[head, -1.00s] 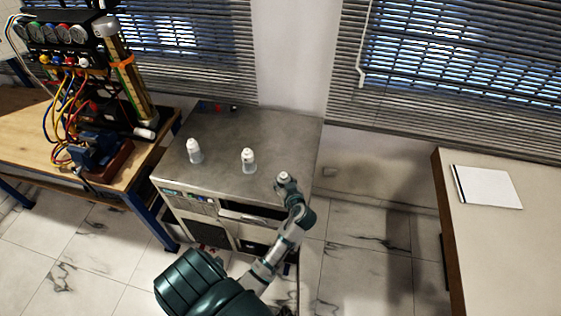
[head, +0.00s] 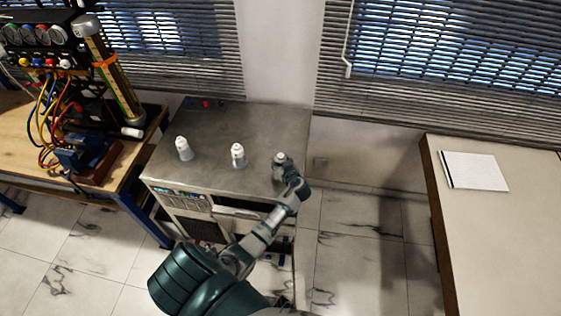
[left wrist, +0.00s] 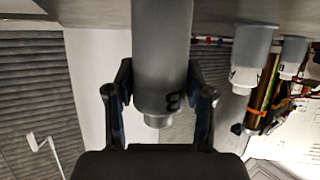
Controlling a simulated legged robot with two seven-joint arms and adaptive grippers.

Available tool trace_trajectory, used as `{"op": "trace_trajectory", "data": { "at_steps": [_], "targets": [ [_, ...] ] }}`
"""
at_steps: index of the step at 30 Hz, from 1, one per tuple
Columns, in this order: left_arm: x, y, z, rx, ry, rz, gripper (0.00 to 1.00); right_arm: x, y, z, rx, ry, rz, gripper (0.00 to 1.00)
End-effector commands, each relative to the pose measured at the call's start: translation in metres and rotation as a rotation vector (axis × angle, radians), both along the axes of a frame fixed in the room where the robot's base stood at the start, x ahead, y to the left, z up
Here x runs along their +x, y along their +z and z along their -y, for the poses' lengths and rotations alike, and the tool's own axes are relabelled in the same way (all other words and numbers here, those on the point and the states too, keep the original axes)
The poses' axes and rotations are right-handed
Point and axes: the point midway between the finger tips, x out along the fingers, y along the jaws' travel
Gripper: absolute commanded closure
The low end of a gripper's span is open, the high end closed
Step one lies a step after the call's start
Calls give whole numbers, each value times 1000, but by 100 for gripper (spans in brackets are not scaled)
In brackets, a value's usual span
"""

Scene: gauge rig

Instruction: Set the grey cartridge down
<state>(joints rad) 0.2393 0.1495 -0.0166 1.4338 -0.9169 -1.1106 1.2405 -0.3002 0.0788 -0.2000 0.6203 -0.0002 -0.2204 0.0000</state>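The grey cartridge (left wrist: 162,60) shows large in the left wrist view, with a dark mark and a narrower end towards my palm. My left gripper (left wrist: 159,68) has one finger on each side of it, both tips against its sides. In the head view my left gripper (head: 282,164) is over the right part of the grey bench top, with the light end of the cartridge (head: 280,156) showing. The far end of the cartridge is cut off by the frame, so I cannot tell whether it touches the bench. My right gripper is not in view.
Two white-and-grey cartridges (head: 183,149) (head: 238,156) stand upright on the grey bench (head: 215,125), left of my gripper. A wooden table (head: 118,178) with a gauge rig (head: 60,90) is at left. A pale table (head: 490,230) with a white pad (head: 474,171) is at right.

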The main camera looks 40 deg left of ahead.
Motion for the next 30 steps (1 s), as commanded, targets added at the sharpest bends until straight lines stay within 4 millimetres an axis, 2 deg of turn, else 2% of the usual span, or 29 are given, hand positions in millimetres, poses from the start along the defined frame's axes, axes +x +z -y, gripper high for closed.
{"op": "trace_trajectory", "data": {
  "at_steps": [2, 10, 14, 24, 30],
  "targets": [
    [0, 0, 0, 0, 0, 0, 26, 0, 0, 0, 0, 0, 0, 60],
    [0, 0, 0, 0, 0, 0, 26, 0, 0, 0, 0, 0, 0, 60],
    [-3, 3, 7, -1, -1, 0, 26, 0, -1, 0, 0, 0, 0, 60],
    [-37, 29, 62, -3, 0, 1, 26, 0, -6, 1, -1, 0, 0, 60],
    [-52, 42, 87, -1, 0, 0, 26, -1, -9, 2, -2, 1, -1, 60]
  ]
}}
